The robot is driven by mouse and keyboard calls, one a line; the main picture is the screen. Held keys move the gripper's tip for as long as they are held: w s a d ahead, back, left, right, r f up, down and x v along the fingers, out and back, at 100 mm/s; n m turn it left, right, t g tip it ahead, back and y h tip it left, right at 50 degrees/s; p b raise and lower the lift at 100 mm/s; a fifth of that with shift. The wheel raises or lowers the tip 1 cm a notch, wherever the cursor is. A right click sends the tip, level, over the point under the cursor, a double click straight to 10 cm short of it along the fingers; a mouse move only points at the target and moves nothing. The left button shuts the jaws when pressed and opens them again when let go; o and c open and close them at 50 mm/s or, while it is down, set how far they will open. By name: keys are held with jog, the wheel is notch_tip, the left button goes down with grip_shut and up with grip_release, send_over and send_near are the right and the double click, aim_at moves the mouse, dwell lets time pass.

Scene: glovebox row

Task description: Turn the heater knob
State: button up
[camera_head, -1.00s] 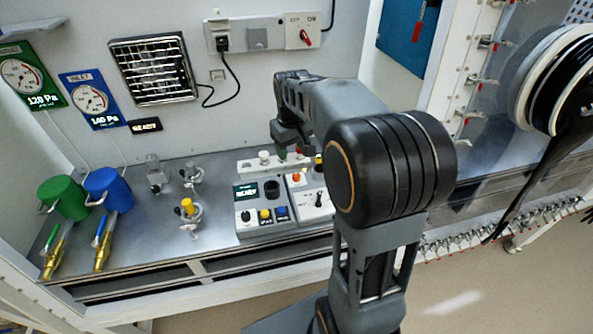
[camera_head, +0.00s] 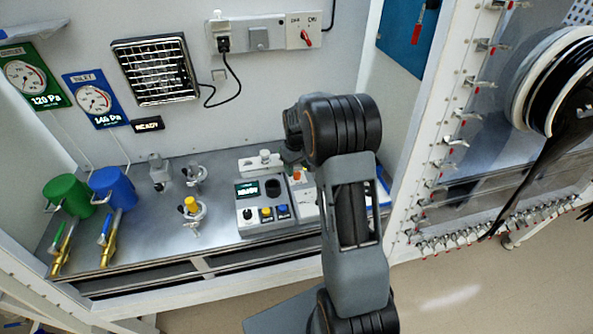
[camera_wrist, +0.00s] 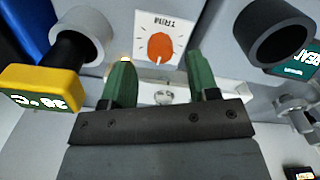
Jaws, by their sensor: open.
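An orange knob (camera_wrist: 160,46) sits on a white plate marked TRIM, upside down in the wrist view. No label I can read says heater. In the head view an orange spot (camera_head: 297,175) on the box beside the READY panel seems to be the same knob. My gripper (camera_wrist: 159,62) is open, its two green fingers to either side of the knob's near edge, with nothing between them. I cannot tell whether they touch the knob. A yellow display (camera_wrist: 38,91) reading about 30 °C shows at the left. In the head view my arm hides the gripper.
The READY control box (camera_head: 262,226) stands left of my arm, with a black socket (camera_wrist: 272,32) close at right in the wrist view. A yellow-topped valve (camera_head: 191,207), green mug (camera_head: 68,193) and blue mug (camera_head: 112,187) stand farther left.

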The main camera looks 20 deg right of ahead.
aim_at(297, 175)
jog(key=shift+f, duration=1.45)
jog(key=c, duration=0.9)
